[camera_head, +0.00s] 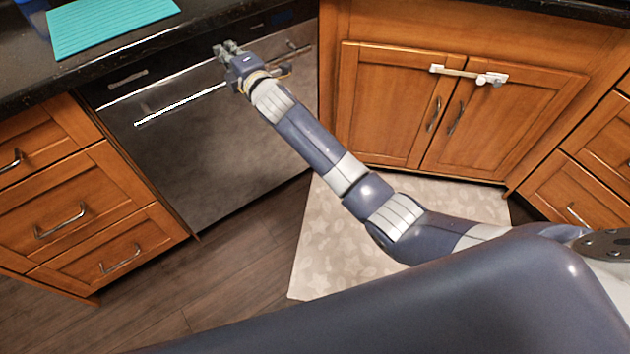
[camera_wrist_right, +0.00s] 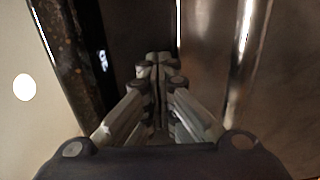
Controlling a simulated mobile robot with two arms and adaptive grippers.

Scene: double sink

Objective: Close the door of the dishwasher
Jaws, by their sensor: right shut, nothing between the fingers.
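The dishwasher door (camera_head: 215,150) is a dark steel front under the counter, with a long bar handle (camera_head: 180,107) near its top. It stands upright and looks flush or nearly flush with the cabinets; a small gap cannot be ruled out. My right gripper (camera_head: 226,49) is at the top of the door, by the handle and the counter edge. Its fingers (camera_wrist_right: 156,62) are shut with nothing between them, pointing at the strip between counter edge and handle (camera_wrist_right: 243,60). Whether the fingertips touch the door cannot be told. My left gripper is not in view.
The dark countertop (camera_head: 30,72) overhangs the door and carries a teal mat (camera_head: 110,22). Wooden drawers (camera_head: 75,215) stand left, and a cabinet with a white latch (camera_head: 468,74) stands right. A beige mat (camera_head: 330,240) lies on the wooden floor.

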